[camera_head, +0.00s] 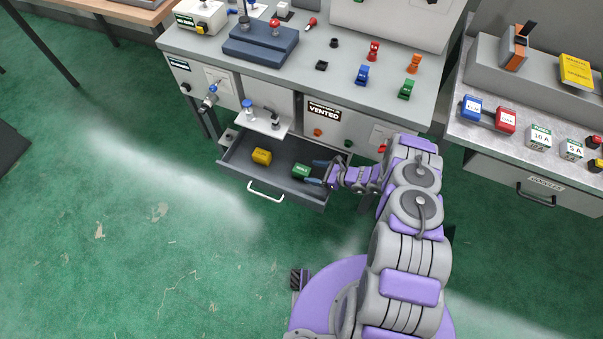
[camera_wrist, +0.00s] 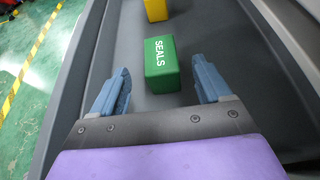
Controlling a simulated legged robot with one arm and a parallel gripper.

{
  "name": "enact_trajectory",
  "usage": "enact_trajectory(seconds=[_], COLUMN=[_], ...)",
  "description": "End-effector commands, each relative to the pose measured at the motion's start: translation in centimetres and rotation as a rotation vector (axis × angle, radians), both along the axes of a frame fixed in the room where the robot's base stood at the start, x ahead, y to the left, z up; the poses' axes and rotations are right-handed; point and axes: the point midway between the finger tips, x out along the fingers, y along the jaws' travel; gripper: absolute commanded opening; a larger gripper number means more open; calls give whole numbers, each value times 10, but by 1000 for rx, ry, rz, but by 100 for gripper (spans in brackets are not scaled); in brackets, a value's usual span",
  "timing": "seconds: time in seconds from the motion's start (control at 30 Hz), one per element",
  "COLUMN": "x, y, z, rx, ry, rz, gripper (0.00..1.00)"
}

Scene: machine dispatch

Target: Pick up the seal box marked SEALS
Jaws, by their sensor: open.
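The seal box (camera_wrist: 161,65) is a small green box with SEALS in white on its top. It lies in the open grey drawer (camera_head: 234,158), toward the drawer's right end; in the head view the seal box (camera_head: 302,171) is just left of my gripper. My gripper (camera_wrist: 163,84) is open, with its two blue fingers pointing at the box. In the wrist view the box sits between and slightly beyond the fingertips, with space visible on both sides. Nothing is held. My gripper (camera_head: 317,172) also shows at the drawer's right side in the head view.
A yellow box (camera_head: 262,156) lies in the drawer left of the green one and shows in the wrist view (camera_wrist: 156,9). The drawer walls are close around my gripper. A small shelf (camera_head: 264,123) with fittings overhangs the drawer's back. Green floor in front is clear.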

Motion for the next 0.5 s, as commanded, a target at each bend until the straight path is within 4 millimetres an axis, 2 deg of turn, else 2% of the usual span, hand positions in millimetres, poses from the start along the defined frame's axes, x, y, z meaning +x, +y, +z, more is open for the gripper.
enact_trajectory(seconds=[0.1,0.33,0.5], x=[4,9,16], y=[10,20,46], z=[-6,-10,-23], rx=[5,8,6], ry=[-2,-2,-1], rz=[2,1,4], gripper=[78,78,78])
